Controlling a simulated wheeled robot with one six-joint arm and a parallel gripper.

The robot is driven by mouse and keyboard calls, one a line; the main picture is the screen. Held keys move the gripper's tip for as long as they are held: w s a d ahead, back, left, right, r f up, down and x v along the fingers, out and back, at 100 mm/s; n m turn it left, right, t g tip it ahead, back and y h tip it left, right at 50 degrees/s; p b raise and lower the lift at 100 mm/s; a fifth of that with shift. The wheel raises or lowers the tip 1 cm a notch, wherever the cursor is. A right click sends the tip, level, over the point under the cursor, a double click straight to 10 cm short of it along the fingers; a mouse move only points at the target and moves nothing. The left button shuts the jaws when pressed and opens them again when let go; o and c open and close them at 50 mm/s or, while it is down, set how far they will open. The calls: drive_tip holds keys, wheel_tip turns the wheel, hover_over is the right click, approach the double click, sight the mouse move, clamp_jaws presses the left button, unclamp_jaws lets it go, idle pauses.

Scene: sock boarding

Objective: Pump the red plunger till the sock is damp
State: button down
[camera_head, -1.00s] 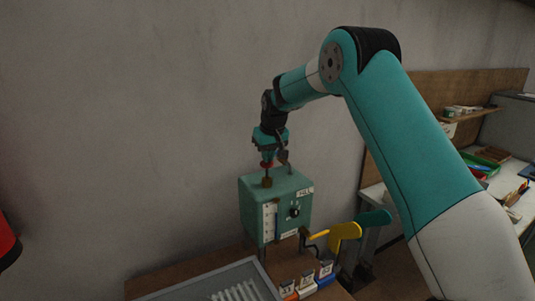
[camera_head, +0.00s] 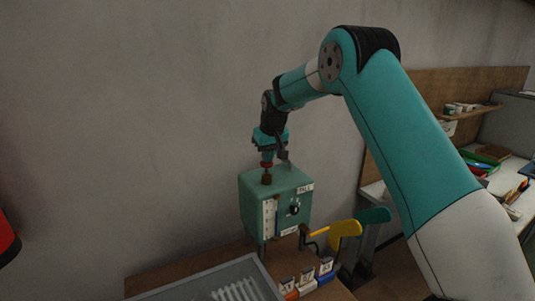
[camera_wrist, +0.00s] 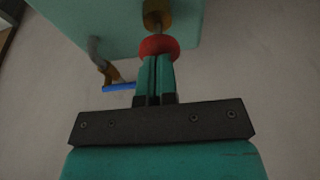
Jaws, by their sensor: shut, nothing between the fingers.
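The red plunger (camera_head: 266,164) sits on top of the green box (camera_head: 262,188), above a brass collar (camera_head: 267,178). My gripper (camera_head: 267,158) is directly above the plunger, pointing down, with its fingers together. In the wrist view the red plunger (camera_wrist: 158,46) is a round knob at the tips of my closed fingers (camera_wrist: 154,62), and they appear to touch it. A short shaft joins the knob to the brass collar (camera_wrist: 157,14). No sock can be made out clearly.
A yellow form (camera_head: 345,230) and a teal form (camera_head: 374,215) stand right of the box. A grey tray (camera_head: 205,278) and several small coloured bins (camera_head: 307,281) are in front. A cluttered bench (camera_head: 500,185) is at the far right. The wall is behind.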

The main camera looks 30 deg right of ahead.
drive_tip(key=b+v, duration=0.3)
drive_tip(key=v, duration=0.9)
drive_tip(key=shift+w, duration=0.25)
drive_tip(key=s+a+f+n+g+y+b, duration=0.1)
drive_tip(key=s+a+f+n+b, duration=0.1)
drive_tip(key=s+a, duration=0.7)
drive_tip(key=s+a+f+n+y+b, duration=0.1)
drive_tip(key=s+a+f+n+b, duration=0.1)
drive_tip(key=s+a, duration=0.65)
drive_tip(key=s+a+f+n+g+y+b, duration=0.1)
drive_tip(key=s+a+f, duration=0.1)
drive_tip(key=s, duration=0.9)
drive_tip(key=s+a+f+n+g+y+b, duration=0.1)
drive_tip(key=s+f, duration=0.4)
drive_tip(key=s, duration=0.6)
drive_tip(key=shift+s+a+n, duration=0.35)
drive_tip(key=shift+a+n, duration=0.15)
drive_tip(key=shift+w, duration=0.1)
